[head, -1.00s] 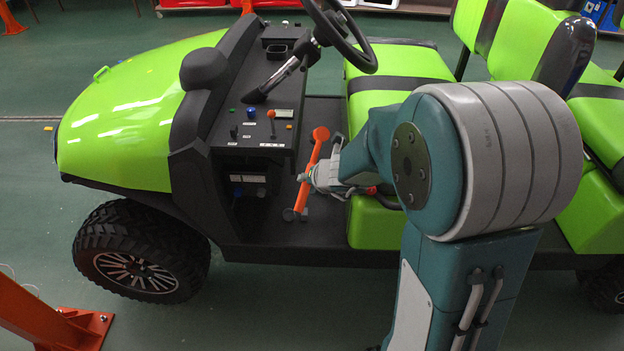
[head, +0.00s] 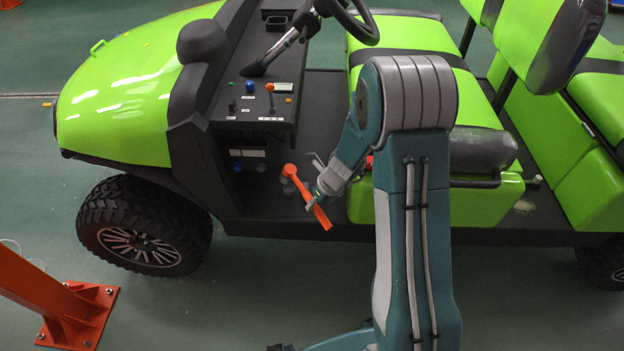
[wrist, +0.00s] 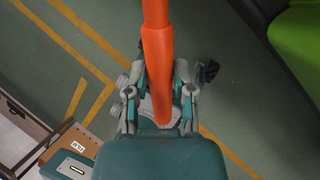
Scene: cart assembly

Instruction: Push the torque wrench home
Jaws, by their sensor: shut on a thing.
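The orange torque wrench (head: 316,211) is in the head view, in front of the cart's footwell. It slants from upper left to lower right, with its upper end close to a grey round part (head: 288,187) on the footwell floor. I cannot tell whether they touch. My gripper (head: 313,201) is shut on the wrench's orange handle. In the wrist view the handle (wrist: 158,60) runs from the top edge down between the two fingers of my gripper (wrist: 160,92). The wrench's far end is cut off there.
The green cart's seat (head: 408,90) is behind my arm. An orange post (head: 45,293) stands at lower left.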

